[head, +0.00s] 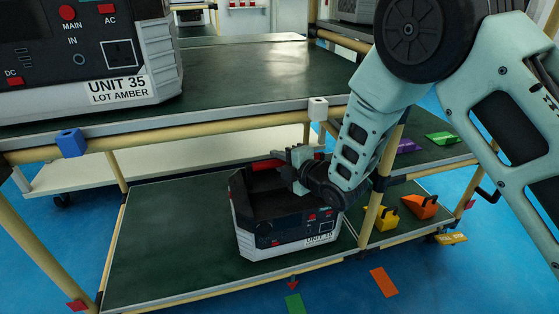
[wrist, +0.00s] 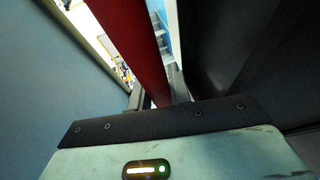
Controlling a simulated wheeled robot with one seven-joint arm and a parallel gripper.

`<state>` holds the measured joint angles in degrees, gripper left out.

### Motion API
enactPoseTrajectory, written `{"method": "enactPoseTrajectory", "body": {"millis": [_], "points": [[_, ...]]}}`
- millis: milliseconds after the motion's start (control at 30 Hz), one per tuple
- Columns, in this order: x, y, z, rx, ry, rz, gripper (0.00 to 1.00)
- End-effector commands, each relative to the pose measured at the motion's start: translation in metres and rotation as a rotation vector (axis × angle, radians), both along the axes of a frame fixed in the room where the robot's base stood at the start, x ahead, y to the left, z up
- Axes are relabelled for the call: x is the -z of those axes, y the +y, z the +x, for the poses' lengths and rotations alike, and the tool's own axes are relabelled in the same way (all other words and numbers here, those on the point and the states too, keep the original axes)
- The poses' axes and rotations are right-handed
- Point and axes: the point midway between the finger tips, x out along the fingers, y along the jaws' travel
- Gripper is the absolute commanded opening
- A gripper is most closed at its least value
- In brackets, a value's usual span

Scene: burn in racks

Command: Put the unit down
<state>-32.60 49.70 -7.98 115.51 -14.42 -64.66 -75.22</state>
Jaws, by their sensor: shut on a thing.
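A dark unit with a pale grey lower body (head: 285,225), its label only partly legible, stands level at the lower green shelf (head: 160,245) of the rack. I cannot tell for sure whether its base touches the shelf. My gripper (head: 298,160) is at the top of this unit, shut on its red carry handle (head: 268,164). In the wrist view the red handle (wrist: 132,45) runs between the fingers of my gripper (wrist: 158,94). The arm hides part of the unit's right end.
UNIT 35, marked LOT AMBER (head: 120,60), sits on the upper shelf (head: 255,72) at left. Yellow (head: 386,218), orange (head: 421,207), purple (head: 407,146) and green (head: 442,139) pieces lie to the right. The lower shelf is clear left of the held unit. A tan post (head: 376,205) stands close to its right.

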Motion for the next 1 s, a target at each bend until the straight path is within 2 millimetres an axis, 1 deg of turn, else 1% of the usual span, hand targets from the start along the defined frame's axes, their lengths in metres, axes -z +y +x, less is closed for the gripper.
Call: {"method": "enactPoseTrajectory", "body": {"millis": [100,500,533,600,900,1000], "points": [[0.004,0.001,0.002,0.0,-0.014,0.009,0.0],[0.005,0.001,0.002,0.0,-0.014,0.009,0.0],[0.012,0.0,0.0,0.0,-0.001,0.001,0.25],[0.011,0.0,0.0,0.0,-0.001,0.001,0.41],[0.009,0.0,0.0,0.0,-0.001,0.001,0.41],[0.007,-0.005,-0.005,0.001,0.001,-0.001,0.41]]}}
